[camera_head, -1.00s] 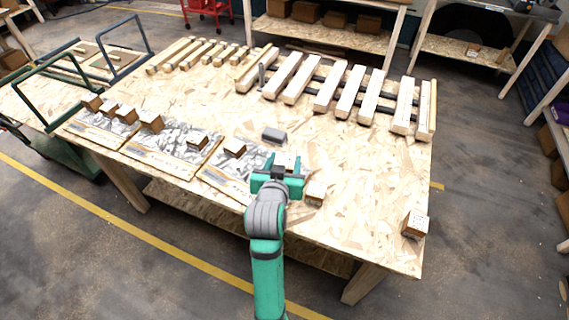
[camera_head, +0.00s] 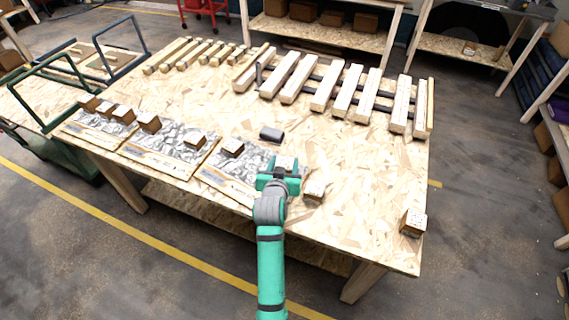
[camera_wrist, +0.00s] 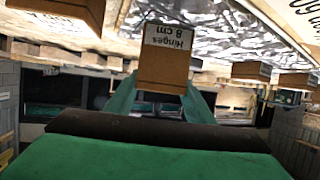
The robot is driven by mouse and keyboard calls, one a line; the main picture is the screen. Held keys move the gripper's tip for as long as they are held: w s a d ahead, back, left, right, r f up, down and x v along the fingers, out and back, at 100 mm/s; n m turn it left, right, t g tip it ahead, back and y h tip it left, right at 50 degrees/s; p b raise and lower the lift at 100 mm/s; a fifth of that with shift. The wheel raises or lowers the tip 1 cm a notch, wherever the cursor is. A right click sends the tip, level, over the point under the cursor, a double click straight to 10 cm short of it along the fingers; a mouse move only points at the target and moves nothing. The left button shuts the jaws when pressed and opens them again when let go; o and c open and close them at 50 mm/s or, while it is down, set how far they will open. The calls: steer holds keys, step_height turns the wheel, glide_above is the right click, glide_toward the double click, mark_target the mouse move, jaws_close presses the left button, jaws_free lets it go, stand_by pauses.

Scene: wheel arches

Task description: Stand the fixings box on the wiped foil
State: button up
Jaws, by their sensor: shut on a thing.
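My gripper (camera_head: 279,174) is shut on a small brown box with a white top label, the fixings box (camera_head: 286,162). In the wrist view the fixings box (camera_wrist: 164,72) sits between the green fingers, with a label reading "Hinges 8 cm". The gripper is over the near part of the table, at the right end of the rightmost foil sheet (camera_head: 252,158). Whether the box touches the surface I cannot tell. Two more foil sheets, a middle one (camera_head: 172,139) and a left one (camera_head: 98,124), lie to the left. I cannot tell which foil is wiped.
Other boxes stand on the foils, including one on the right foil (camera_head: 232,148) and one on the middle foil (camera_head: 194,139). A box (camera_head: 315,191) stands close right of my gripper. A grey block (camera_head: 271,134) lies behind. The table's right middle is clear.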

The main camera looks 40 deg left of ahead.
stand_by(0.3)
steer(key=o, duration=1.4)
steer(key=shift+f, duration=0.1)
